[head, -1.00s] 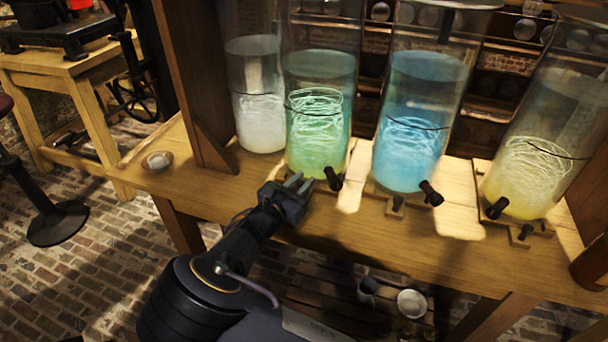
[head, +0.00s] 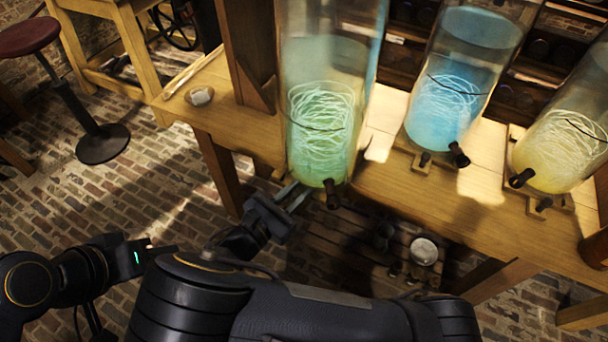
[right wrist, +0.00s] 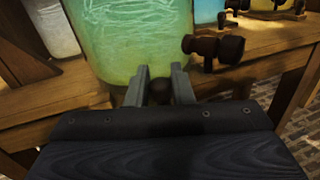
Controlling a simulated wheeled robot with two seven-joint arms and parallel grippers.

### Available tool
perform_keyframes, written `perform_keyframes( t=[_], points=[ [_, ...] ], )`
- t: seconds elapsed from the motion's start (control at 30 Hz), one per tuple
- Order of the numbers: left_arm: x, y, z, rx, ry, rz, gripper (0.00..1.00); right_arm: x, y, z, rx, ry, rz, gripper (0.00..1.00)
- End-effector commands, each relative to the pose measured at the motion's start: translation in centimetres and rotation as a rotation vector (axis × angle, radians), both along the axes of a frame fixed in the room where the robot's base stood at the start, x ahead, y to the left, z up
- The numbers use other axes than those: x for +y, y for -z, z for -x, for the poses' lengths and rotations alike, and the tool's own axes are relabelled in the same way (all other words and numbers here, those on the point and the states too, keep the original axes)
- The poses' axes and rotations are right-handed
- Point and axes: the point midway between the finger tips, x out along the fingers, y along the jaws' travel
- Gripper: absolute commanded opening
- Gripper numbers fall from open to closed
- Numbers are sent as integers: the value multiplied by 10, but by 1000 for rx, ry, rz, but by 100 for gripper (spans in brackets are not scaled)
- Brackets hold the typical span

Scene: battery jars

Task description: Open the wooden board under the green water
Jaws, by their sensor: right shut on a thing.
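The green water (head: 320,135) fills the lower part of a tall glass jar, which also shows in the right wrist view (right wrist: 130,40). The jar stands upright, with a dark tap (head: 332,194) low on its front. My right gripper (head: 292,196) is just below the jar's base. In the right wrist view my fingers (right wrist: 160,88) are shut on a dark round knob (right wrist: 160,91), left of and below the tap. The wooden board under the jar is mostly hidden by the jar and my gripper. My left gripper (head: 150,256) is low at the left, its fingers unclear.
Jars of blue (head: 445,105) and yellow (head: 560,150) water stand to the right on small boards with knobs. A wooden upright (head: 248,50) rises left of the green jar. A small dish (head: 200,96) sits at the table's left end.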

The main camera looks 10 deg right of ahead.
Motion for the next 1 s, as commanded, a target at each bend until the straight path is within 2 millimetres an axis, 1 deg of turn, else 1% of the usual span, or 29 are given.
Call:
perform_keyframes(
  t=[0.1,0.2,0.53,0.57,0.7,1.0],
  points=[
    [0,-2,0,0,0,0,36,4,1,7,1,2,-2,0],
    [0,-2,0,0,0,0,36,5,1,9,0,2,-2,0],
    [0,-2,0,0,0,0,36,5,1,9,1,3,-2,0],
    [0,-2,0,0,0,0,36,5,1,9,1,3,-2,22],
    [0,-2,0,0,0,0,36,6,1,9,0,2,-2,40],
    [0,-2,0,0,0,0,36,6,0,8,0,1,-1,40]
  ],
)
